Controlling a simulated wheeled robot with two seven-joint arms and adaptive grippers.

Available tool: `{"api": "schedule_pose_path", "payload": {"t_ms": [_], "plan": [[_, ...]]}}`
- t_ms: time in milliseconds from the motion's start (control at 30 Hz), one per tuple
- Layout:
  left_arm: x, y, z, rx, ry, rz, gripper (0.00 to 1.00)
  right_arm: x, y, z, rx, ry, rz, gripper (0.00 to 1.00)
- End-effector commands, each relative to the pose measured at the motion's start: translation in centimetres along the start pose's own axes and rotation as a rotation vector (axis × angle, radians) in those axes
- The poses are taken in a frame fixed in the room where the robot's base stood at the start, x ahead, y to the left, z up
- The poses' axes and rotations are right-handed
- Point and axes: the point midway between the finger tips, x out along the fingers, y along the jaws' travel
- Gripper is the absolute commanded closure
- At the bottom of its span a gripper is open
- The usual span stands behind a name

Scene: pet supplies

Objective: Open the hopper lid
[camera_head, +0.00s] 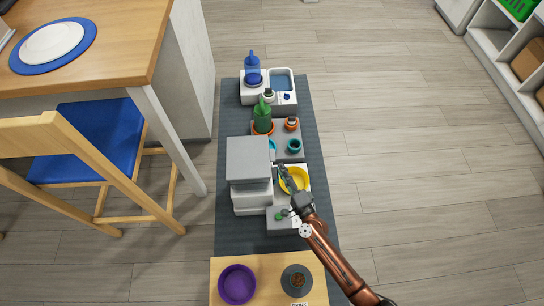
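The feeder's hopper is a white, boxy unit with a grey square lid (249,158) on top, in the middle of the dark mat. The lid looks closed and flat from above. The hopper's white body (252,195) shows below it. My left gripper is not in view.
Behind the hopper stand a green bottle (263,117), small orange and teal cups, and a white water unit with a blue bottle (253,72). In front, a wooden board (260,267) holds a purple bowl (237,284). A table and chair stand left; floor at right is clear.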

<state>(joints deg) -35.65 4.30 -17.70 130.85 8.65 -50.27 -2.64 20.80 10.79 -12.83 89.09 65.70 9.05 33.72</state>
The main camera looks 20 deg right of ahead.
Motion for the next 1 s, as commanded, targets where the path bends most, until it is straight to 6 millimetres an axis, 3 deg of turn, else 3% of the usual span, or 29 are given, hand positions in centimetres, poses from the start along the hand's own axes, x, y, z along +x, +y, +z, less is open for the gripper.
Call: {"api": "schedule_pose_path", "payload": {"t_ms": [433, 833, 1000], "plan": [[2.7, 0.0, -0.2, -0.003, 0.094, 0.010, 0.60, 6.3, 0.2, 0.1, -0.001, -0.001, 0.003, 0.77], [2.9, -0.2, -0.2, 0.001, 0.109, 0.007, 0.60, 7.1, 0.1, 0.0, -0.003, 0.000, 0.003, 0.77], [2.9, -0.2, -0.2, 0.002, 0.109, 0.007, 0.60, 7.0, 0.1, 0.0, -0.003, -0.001, 0.003, 0.89]]}}
